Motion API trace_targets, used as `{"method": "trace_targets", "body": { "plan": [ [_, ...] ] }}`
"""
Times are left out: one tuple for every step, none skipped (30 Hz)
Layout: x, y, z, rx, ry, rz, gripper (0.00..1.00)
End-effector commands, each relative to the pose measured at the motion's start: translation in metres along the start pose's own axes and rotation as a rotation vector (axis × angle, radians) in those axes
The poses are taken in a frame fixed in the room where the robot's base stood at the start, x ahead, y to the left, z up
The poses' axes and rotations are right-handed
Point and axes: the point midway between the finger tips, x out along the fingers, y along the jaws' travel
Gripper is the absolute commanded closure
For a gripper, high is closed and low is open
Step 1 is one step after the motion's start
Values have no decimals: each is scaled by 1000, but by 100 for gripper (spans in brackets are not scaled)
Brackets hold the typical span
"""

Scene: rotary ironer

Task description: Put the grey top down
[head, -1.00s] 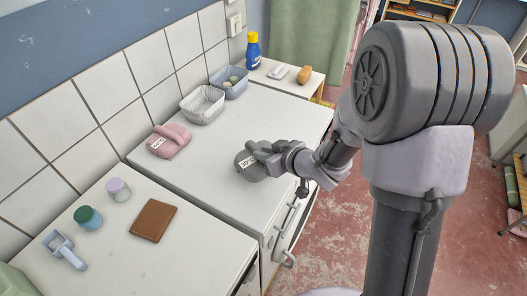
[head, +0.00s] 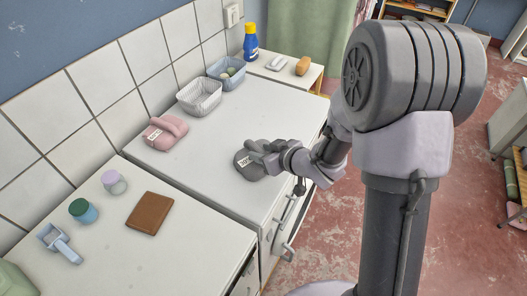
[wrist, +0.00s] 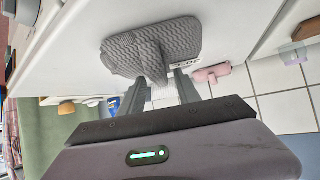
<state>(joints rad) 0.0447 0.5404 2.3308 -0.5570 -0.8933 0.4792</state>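The grey top (head: 250,165), a quilted bundle with a white label, is on the front part of the long white surface (head: 215,130). In the wrist view the grey top (wrist: 165,42) looks flat against that surface, with a raised ridge pointing at my gripper. My gripper (head: 262,148) is at the right side of the top. In the wrist view its two fingers (wrist: 161,74) stand apart at the ridge's end, with a gap visible beside it, so it looks open. Whether a finger touches the ridge is hard to tell.
A pink folded top (head: 165,133) lies by the tiled wall, beside a white basket (head: 199,98) and a blue basket (head: 227,74). A blue bottle (head: 251,42) stands behind. The nearer counter holds a brown wallet-like item (head: 149,214), jars and a scoop. The middle surface is clear.

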Motion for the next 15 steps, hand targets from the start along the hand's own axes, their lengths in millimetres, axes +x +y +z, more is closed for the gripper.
{"method": "trace_targets", "body": {
  "plan": [
    [-1,0,-2,0,0,0,61],
    [-3,0,-4,0,0,0,61],
    [-6,0,-5,0,0,1,61],
    [-10,0,-5,1,0,1,61],
    [-16,1,-5,1,0,2,61],
    [-25,1,-5,1,0,3,61],
    [-32,1,-6,1,1,3,61],
    [-41,1,-6,1,1,3,61],
    [-52,1,-7,1,1,4,61],
    [-60,1,-6,1,1,4,61],
    [-68,1,-6,1,1,4,61],
    [-79,2,-7,1,1,4,61],
    [-87,1,-7,2,1,4,61],
    [-94,1,-7,1,1,3,61],
    [-98,1,-4,-2,6,3,61]
  ]
}}
